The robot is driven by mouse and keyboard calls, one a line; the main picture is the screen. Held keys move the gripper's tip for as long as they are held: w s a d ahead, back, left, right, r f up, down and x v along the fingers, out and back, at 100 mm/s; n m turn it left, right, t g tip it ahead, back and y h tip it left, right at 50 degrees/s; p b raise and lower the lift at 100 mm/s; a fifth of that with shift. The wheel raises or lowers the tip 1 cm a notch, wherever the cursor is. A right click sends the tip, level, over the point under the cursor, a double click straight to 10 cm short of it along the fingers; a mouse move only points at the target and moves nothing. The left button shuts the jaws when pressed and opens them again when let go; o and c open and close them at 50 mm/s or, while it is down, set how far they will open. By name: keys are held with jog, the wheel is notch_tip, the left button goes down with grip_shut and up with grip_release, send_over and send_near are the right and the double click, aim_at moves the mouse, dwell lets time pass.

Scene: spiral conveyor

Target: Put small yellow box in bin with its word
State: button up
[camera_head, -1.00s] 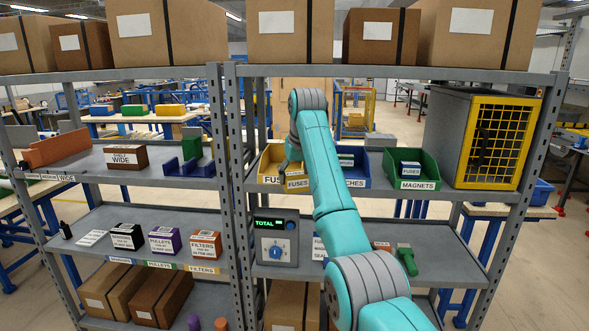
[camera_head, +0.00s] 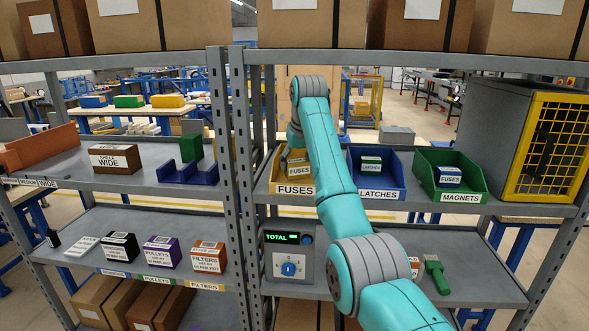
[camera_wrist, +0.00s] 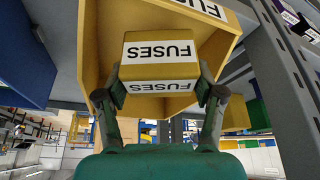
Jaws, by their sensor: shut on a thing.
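My gripper (camera_wrist: 160,92) is shut on the small yellow box (camera_wrist: 158,52), one finger on each side, in the wrist view. The box bears the word FUSES. The yellow bin (camera_wrist: 225,45) labelled FUSES is around and behind it there. In the head view the yellow box (camera_head: 298,166) shows above and behind the front label of the yellow FUSES bin (camera_head: 276,170). My arm hides most of the gripper there. I cannot tell whether the box touches the bin floor.
A blue LATCHES bin (camera_head: 391,192) and a green MAGNETS bin (camera_head: 477,190) stand to the right, each with a small box in it. A yellow-fronted cage (camera_head: 545,140) is at the far right. Shelf posts (camera_head: 232,130) rise close on the left.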

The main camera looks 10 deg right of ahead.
aim_at(297, 172)
jog(key=shift+f, duration=1.5)
jog(key=shift+f, duration=0.1)
jog(key=o, duration=1.1)
jog(key=shift+o, duration=0.2)
jog(key=v, duration=1.2)
